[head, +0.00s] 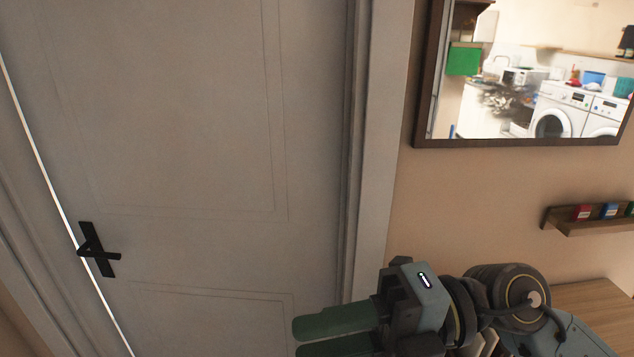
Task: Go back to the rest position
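My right gripper (298,339) is at the bottom of the head view, its arm coming in from the lower right. Its two green fingers point left and are apart, with a gap between them. I see nothing between the fingers, though the lower finger is cut off by the picture's edge. My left gripper is not in view.
A grey door (200,120) fills the left, with a black handle (98,250) and a thin bright gap at its left edge. A mirror (420,110) on the wall reflects washing machines. A small wooden shelf (590,227) holds boxes. A wooden surface (590,297) lies at lower right.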

